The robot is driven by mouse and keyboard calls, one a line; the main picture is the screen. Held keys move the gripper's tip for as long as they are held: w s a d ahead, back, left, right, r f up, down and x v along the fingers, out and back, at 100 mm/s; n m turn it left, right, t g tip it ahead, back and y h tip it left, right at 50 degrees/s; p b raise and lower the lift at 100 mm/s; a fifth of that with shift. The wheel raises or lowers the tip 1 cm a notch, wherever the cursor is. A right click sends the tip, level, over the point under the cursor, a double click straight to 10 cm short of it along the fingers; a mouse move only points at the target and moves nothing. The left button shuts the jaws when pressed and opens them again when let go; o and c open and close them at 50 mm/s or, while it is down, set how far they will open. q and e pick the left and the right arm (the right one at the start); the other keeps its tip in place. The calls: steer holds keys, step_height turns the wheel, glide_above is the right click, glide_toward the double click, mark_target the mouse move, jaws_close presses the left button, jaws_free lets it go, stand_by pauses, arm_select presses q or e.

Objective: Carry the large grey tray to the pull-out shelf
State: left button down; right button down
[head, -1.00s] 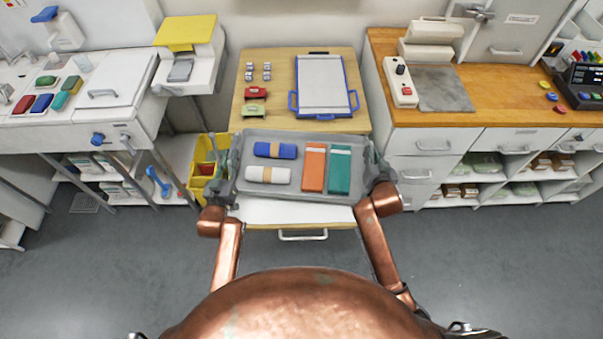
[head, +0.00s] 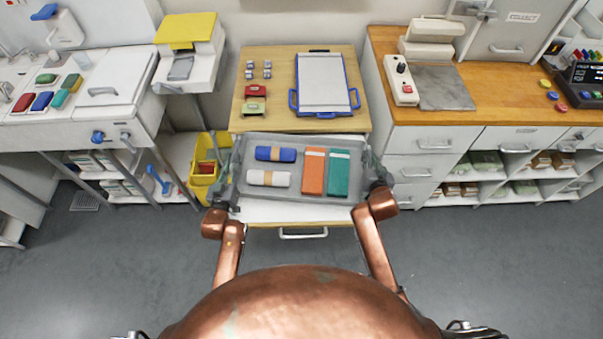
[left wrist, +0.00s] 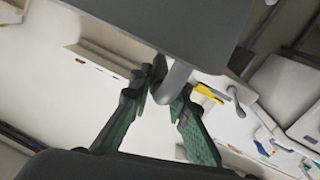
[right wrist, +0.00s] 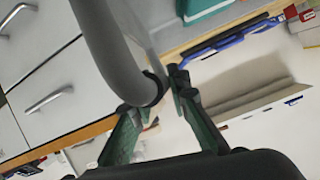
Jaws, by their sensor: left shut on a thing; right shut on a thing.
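The large grey tray (head: 285,194) is level in the head view, over the white pull-out shelf (head: 300,213); I cannot tell whether it touches it. The tray holds a blue roll (head: 276,154), a white roll (head: 267,178), an orange box (head: 313,172) and a teal box (head: 338,173). My left gripper (head: 235,172) is shut on the tray's left handle, and the left wrist view shows its fingers (left wrist: 163,88) around the grey bar. My right gripper (head: 370,170) is shut on the right handle, shown also in the right wrist view (right wrist: 163,88).
Behind the tray, a wooden top (head: 276,112) bears a blue-framed clipboard-like board (head: 324,82) and small red and green items. A yellow bin (head: 205,178) stands close left of the tray. Drawers (head: 420,168) stand to the right. The floor in front is clear.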

arm_select(q)
steer(key=c, duration=2.2)
jaws_free()
steer(key=shift+a+f, duration=0.1)
steer(key=shift+a, duration=0.05)
steer(key=shift+c, duration=0.2)
arm_select(e)
steer(key=c, duration=2.2)
jaws_free()
steer(key=shift+d+f, duration=0.15)
steer(key=shift+c, duration=0.2)
arm_select(q)
steer(key=o, duration=0.4)
arm_select(e)
steer(key=o, duration=0.4)
steer(key=shift+s, duration=0.1)
arm_select(q)
steer(key=s+a, duration=0.1)
steer(key=s, duration=1.1)
steer(key=shift+a, duration=0.15)
arm_select(e)
steer(key=v, duration=1.2)
